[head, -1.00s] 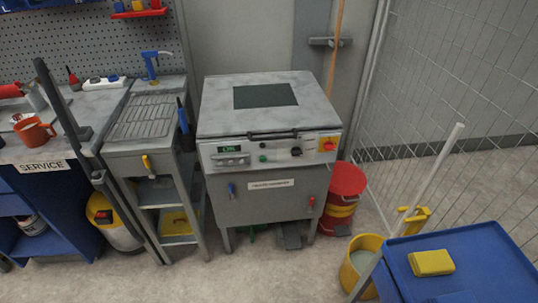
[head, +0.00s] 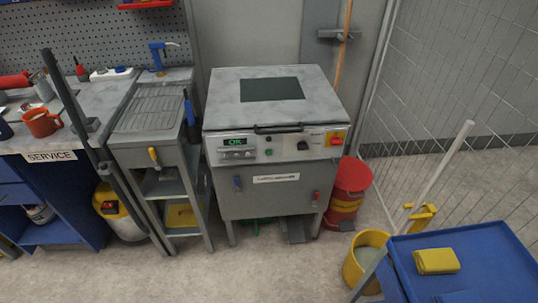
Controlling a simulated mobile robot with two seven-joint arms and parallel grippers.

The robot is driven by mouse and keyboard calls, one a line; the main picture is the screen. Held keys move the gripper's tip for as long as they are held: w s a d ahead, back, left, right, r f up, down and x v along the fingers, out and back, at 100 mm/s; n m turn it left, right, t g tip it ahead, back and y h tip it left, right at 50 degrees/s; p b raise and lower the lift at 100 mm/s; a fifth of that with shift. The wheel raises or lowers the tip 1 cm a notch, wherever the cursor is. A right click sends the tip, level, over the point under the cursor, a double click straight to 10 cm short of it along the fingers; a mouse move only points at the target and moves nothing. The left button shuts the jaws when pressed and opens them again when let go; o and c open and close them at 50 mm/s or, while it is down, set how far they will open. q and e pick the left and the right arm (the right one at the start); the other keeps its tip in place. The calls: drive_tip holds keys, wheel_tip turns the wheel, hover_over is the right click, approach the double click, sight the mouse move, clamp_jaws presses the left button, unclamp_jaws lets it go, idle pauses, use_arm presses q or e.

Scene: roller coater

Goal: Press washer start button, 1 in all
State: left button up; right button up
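The washer (head: 275,187) is a grey cabinet in the middle of the head view, with a flat lid (head: 235,112) that is shut and has a dark panel set in it. Its front control strip has a green-lit display (head: 235,142) that seems to read OK. A small green button (head: 268,152) sits right of the display, with a dark knob (head: 302,145) further right and a red switch on a yellow plate (head: 336,138) at the right end. Neither of my grippers is in view, and nothing covers the control strip.
A drain-top stand (head: 150,121) and a service bench (head: 50,156) are on the left. A red bin (head: 349,185) stands right of the washer. A yellow bucket (head: 363,263) and a blue cart (head: 480,240) with a yellow sponge (head: 436,261) are at lower right. The floor in front is clear.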

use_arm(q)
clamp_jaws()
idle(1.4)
